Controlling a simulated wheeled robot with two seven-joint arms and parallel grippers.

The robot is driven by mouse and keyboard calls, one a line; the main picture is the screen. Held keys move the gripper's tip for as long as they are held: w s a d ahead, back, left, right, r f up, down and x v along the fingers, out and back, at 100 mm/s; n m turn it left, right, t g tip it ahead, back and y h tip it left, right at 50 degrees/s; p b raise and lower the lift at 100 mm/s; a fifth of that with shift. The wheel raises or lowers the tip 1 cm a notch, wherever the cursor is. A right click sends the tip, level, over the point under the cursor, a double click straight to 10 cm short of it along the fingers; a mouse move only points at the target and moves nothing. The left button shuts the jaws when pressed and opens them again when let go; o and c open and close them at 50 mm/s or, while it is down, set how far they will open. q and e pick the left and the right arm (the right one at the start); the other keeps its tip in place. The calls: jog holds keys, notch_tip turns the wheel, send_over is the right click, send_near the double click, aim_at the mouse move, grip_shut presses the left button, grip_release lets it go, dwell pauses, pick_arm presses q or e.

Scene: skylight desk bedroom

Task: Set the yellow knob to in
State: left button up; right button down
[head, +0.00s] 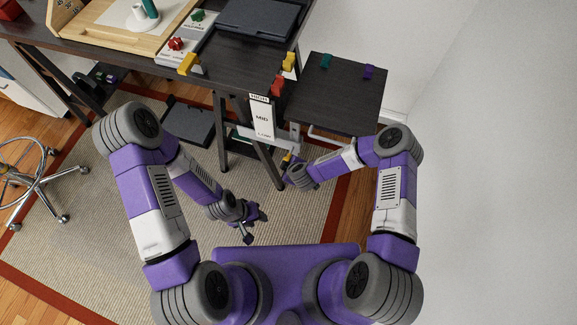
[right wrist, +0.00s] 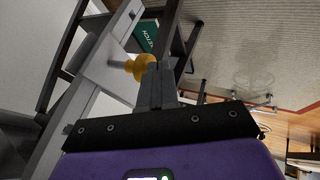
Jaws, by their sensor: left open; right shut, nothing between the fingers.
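The yellow knob (right wrist: 138,68) shows in the right wrist view on a short stem, in front of a pale grey panel. In the head view a small yellow part (head: 285,161) shows beside my right gripper (head: 289,168), under the desk's right end. In the right wrist view my right gripper (right wrist: 153,80) is shut, its fingertips right beside the knob and partly over its edge. I cannot tell whether they touch it. My left gripper (head: 255,228) is open and empty above the rug, away from the desk.
A white slider plate (head: 262,120) marked HIGH, MID and LOW hangs at the desk's front. The dark desk (head: 235,75) carries a red knob (head: 176,44), a green knob (head: 198,15) and coloured clips. A dark side table (head: 345,95) stands right. A chair (head: 40,185) stands left.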

jog(key=shift+w, duration=0.1)
jog(key=w, duration=0.1)
jog(key=w+d+b, duration=0.1)
jog(key=w, duration=0.1)
jog(key=shift+w+d+f, duration=0.1)
jog(key=shift+w, duration=0.1)
pick_arm(q)
jog(key=shift+f, duration=0.5)
pick_arm(e)
jog(key=shift+w+d+r, duration=0.2)
jog(key=shift+w, duration=0.15)
pick_arm(q)
jog(key=shift+s+r+p, duration=0.3)
jog(key=shift+r+p, duration=0.35)
jog(key=shift+s+r+p, duration=0.3)
jog(key=shift+r+p, duration=0.3)
pick_arm(e)
jog(key=s+r, duration=0.7)
jog(key=s, duration=0.3)
jog(key=shift+d+r, duration=0.3)
jog(key=shift+r, duration=0.05)
